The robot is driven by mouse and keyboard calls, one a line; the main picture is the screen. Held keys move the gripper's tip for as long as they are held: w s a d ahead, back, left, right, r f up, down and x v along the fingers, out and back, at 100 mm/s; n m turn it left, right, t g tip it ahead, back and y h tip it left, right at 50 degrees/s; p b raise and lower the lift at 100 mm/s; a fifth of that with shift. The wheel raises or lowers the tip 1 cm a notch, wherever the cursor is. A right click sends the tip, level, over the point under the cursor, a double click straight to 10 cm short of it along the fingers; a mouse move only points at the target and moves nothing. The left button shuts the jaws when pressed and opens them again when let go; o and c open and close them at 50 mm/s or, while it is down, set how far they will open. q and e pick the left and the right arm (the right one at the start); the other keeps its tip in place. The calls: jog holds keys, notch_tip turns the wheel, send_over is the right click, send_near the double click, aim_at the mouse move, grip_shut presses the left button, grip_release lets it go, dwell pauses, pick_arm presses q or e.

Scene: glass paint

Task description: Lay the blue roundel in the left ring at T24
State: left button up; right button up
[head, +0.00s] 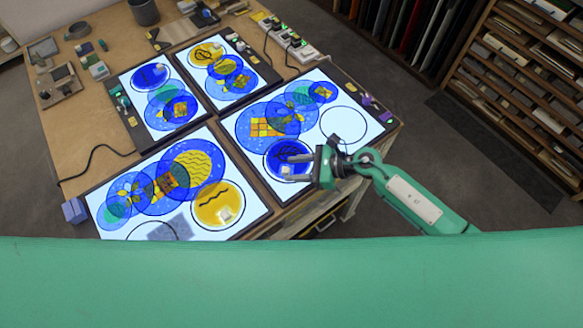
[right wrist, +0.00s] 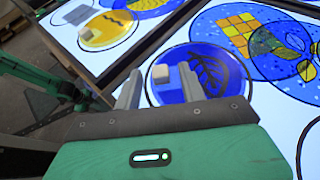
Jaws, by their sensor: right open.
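The blue roundel (head: 276,154), with a dark leaf drawing and a pale block-like knob, lies on the right front light panel (head: 240,148), within the panel's left ring outline. The right wrist view also shows the roundel (right wrist: 222,75) and its knob (right wrist: 160,73). My right gripper (head: 291,169) is open over the roundel, its fingers (right wrist: 160,90) spread on either side of the knob. The right ring (head: 344,123) on that panel is empty. I cannot read any T24 label. My left gripper is not in view.
The left front panel (head: 104,228) carries a yellow roundel (head: 212,211) with a knob, beside a ring with a grey patch (head: 168,229). Two more lit panels stand behind. Overlapping painted discs (head: 266,127) lie close to the blue roundel. A shelf rack (head: 510,60) stands right.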

jog(key=b+v, duration=0.3)
jog(key=v, duration=0.7)
jog(key=shift+d, duration=0.3)
